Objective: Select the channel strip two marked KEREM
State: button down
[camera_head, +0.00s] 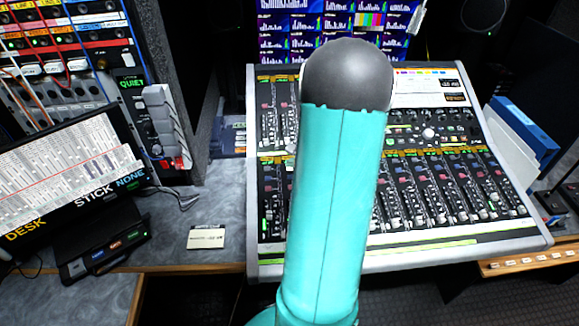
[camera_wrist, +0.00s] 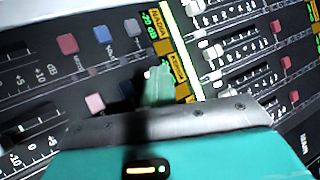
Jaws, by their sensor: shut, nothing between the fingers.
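The mixing console (camera_head: 455,257) stands in the middle of the head view, with rows of faders and orange name labels. My teal arm hides part of its left half, and my gripper is hidden there. In the wrist view my gripper (camera_wrist: 158,84) is shut and empty, its tip over the console face beside an orange label column. One label (camera_wrist: 160,45) seems to read NADIA. A label closer to the tip (camera_wrist: 178,72) is too blurred to read. Red, blue and pink buttons (camera_wrist: 68,44) lie left of the tip. I cannot make out KEREM in either view.
A laptop-like screen (camera_head: 60,175) and a small card (camera_head: 206,237) are on the desk at left. A rack with patch cables (camera_head: 60,45) rises behind them. Monitors (camera_head: 285,40) stand behind the console. Blue and white folders (camera_head: 525,130) lean at its right.

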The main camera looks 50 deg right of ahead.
jog(key=shift+a+r, duration=0.1)
jog(key=shift+r, duration=0.7)
jog(key=shift+s+a+r, duration=0.15)
jog(key=shift+r, duration=1.1)
jog(key=shift+s+a+r, duration=0.15)
jog(key=shift+r, duration=1.1)
